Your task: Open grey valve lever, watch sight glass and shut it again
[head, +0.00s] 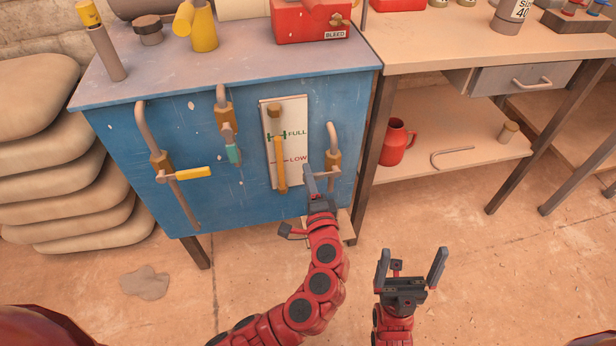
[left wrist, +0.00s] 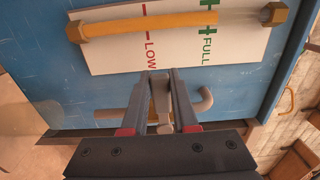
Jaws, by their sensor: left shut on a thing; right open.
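My left gripper (head: 318,184) is at the right-hand valve (head: 334,160) on the blue tank front. It is shut on the grey valve lever (left wrist: 161,98), which shows between its fingers in the left wrist view. The fingers hide much of the lever, so I cannot tell its exact angle. The sight glass (head: 281,165) is on a white panel just left of this valve. Its yellow column reaches from the lower end up to about the green FULL mark, well above the red LOW mark. My right gripper (head: 411,268) is open and empty, in front of the tank.
A valve with a yellow lever (head: 190,173) and one with a teal lever (head: 233,152) are further left on the tank (head: 115,140). A red box (head: 308,22) stands on top. A workbench with a shelf holding a red mug (head: 396,143) is at right. The floor in front is clear.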

